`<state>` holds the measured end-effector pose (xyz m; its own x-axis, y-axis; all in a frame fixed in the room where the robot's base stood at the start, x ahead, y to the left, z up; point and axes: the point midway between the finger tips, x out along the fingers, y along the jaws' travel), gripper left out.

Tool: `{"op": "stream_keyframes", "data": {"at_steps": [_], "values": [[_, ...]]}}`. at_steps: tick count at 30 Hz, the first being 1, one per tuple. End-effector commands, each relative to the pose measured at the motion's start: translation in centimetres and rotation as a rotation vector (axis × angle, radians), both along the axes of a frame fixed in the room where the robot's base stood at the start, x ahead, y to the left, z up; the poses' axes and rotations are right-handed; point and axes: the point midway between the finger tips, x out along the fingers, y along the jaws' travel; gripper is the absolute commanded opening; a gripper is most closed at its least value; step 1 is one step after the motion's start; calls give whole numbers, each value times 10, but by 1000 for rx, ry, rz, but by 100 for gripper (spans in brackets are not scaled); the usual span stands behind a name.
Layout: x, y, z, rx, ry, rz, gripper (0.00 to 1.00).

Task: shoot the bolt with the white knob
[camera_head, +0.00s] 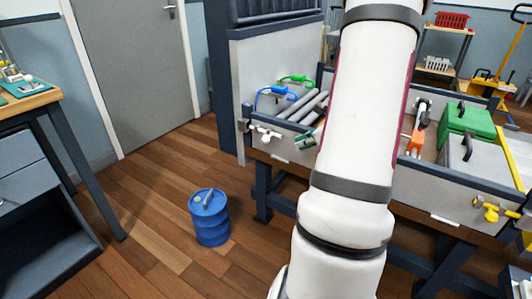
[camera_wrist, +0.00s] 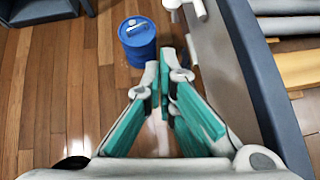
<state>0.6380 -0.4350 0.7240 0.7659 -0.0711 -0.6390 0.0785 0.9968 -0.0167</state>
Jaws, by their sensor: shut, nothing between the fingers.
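The bolt with the white knob (camera_head: 266,134) is on the front left part of the grey bench wall in the head view. A white piece, likely the same bolt, is cut by the top edge of the wrist view (camera_wrist: 198,8). My gripper (camera_wrist: 164,72) is shut and empty, its teal fingers close together beside the bench wall. In the head view its teal tip (camera_head: 306,140) shows just right of the white knob, apart from it in the picture. My arm hides the rest of the gripper and the middle of the bench.
A bolt with a yellow knob (camera_head: 490,211) is at the bench's right. Blue (camera_head: 275,92) and green (camera_head: 297,79) handled items and grey tubes lie at the left behind the front wall. A blue drum (camera_head: 209,217) stands on the open wooden floor.

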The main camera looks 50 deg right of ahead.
Motion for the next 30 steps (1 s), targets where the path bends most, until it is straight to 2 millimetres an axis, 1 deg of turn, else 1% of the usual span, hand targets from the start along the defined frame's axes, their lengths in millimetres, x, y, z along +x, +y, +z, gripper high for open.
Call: {"op": "stream_keyframes", "data": {"at_steps": [1,4,12,16,20,30], "values": [[-4,-6,-7,11,-3,-25,0],[-7,-10,-9,19,-6,-44,0],[-6,-9,-8,17,-6,-42,0],[-1,-9,-13,17,-6,-40,0],[12,-10,-25,18,-6,-37,0],[63,-16,-68,17,-6,-37,0]]}}
